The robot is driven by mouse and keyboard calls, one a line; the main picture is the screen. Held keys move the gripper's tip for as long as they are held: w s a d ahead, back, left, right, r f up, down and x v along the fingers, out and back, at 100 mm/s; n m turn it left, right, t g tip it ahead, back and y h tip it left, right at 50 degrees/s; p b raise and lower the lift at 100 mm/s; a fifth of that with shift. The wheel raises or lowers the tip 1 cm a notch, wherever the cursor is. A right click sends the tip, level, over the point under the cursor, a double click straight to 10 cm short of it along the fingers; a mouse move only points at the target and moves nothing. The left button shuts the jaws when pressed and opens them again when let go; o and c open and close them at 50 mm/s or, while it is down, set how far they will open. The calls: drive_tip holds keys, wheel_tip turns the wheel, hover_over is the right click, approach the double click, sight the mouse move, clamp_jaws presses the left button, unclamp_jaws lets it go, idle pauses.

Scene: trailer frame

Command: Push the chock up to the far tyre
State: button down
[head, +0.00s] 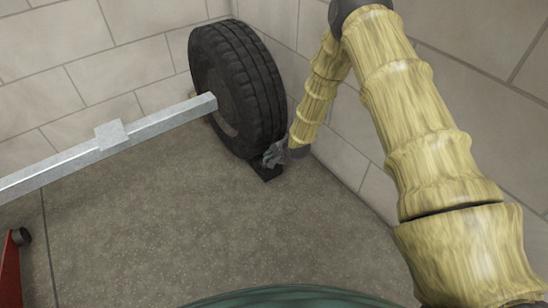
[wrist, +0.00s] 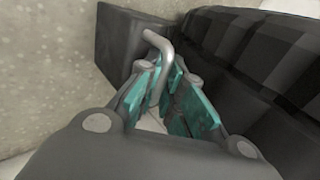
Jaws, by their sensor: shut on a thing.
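The black tyre (head: 240,85) stands upright on the floor near the back corner, at the end of a grey metal axle beam (head: 150,128). The dark chock (head: 267,173) lies on the floor at the foot of the tyre. In the wrist view the chock's block (wrist: 122,48) is close beside the tyre (wrist: 262,58); I cannot tell whether they touch. A bent grey handle (wrist: 158,44) rises from the chock. My gripper (head: 274,154) is low beside the tyre, and its teal finger pads (wrist: 168,98) are shut on this handle.
Pale block walls (head: 70,70) stand behind the tyre and to its right, close to my arm. A red object with a dark round end (head: 10,272) is at the lower left edge. The speckled floor (head: 190,215) in the middle is clear.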

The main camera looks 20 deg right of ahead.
drive_tip(key=shift+w+r, duration=0.1)
drive_tip(key=shift+w, duration=0.1)
idle(0.4)
drive_tip(key=c, duration=1.5)
unclamp_jaws()
drive_tip(key=v, duration=1.2)
